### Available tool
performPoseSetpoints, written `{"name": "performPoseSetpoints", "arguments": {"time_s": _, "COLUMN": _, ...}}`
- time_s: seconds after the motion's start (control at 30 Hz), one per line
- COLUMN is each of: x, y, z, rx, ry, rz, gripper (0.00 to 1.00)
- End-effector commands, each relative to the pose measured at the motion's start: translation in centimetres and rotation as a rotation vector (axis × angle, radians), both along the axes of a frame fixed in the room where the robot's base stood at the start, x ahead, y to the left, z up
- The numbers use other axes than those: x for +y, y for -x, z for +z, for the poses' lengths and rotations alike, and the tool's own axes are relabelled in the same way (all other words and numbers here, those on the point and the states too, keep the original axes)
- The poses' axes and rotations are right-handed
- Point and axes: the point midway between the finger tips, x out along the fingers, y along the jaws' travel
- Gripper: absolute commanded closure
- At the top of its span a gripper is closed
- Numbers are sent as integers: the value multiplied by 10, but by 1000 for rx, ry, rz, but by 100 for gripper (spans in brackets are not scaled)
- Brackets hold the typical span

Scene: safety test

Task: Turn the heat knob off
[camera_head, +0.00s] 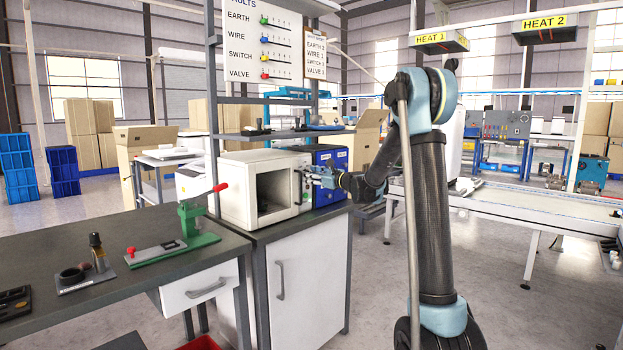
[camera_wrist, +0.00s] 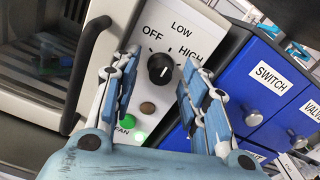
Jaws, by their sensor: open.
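The heat knob (camera_wrist: 161,68) is a round black dial on the white control panel of a box-shaped oven (camera_head: 238,190). OFF, LOW and HIGH are printed around it in the wrist view. A small pale mark shows on the knob, but I cannot tell surely which label it points to. My gripper (camera_wrist: 153,85) is open and empty, its blue-padded fingers to the left and right of the knob in the picture. I cannot tell how far the fingertips are from the panel. In the head view my gripper (camera_head: 313,175) is in front of the panel and hides the knob.
The oven's handle (camera_wrist: 88,65) stands close to the left finger. Blue drawers (camera_wrist: 258,85) labelled SWITCH and VALVE are on the right. A green press (camera_head: 190,228) stands on the left bench.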

Motion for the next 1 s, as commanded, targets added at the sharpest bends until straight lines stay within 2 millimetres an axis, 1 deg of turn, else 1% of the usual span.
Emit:
{"name": "performPoseSetpoints", "arguments": {"time_s": 0.1, "x": 4, "y": -3, "z": 0, "rx": 0, "ry": 0, "rz": 0, "gripper": 59}}
{"name": "performPoseSetpoints", "arguments": {"time_s": 0.37, "x": 4, "y": -4, "z": 0, "rx": 0, "ry": 0, "rz": -1, "gripper": 59}}
{"name": "performPoseSetpoints", "arguments": {"time_s": 0.47, "x": 4, "y": -4, "z": 0, "rx": 0, "ry": 0, "rz": -1, "gripper": 79}}
{"name": "performPoseSetpoints", "arguments": {"time_s": 0.5, "x": 4, "y": -3, "z": 0, "rx": 0, "ry": 0, "rz": -1, "gripper": 88}}
{"name": "performPoseSetpoints", "arguments": {"time_s": 0.53, "x": 4, "y": -3, "z": 0, "rx": 0, "ry": 0, "rz": -1, "gripper": 95}}
{"name": "performPoseSetpoints", "arguments": {"time_s": 0.57, "x": 4, "y": -3, "z": 0, "rx": 0, "ry": 0, "rz": -1, "gripper": 100}}
{"name": "performPoseSetpoints", "arguments": {"time_s": 0.83, "x": 4, "y": -3, "z": 0, "rx": -6, "ry": 5, "rz": -1, "gripper": 100}}
{"name": "performPoseSetpoints", "arguments": {"time_s": 1.0, "x": 4, "y": -4, "z": 0, "rx": -42, "ry": 32, "rz": -1, "gripper": 100}}
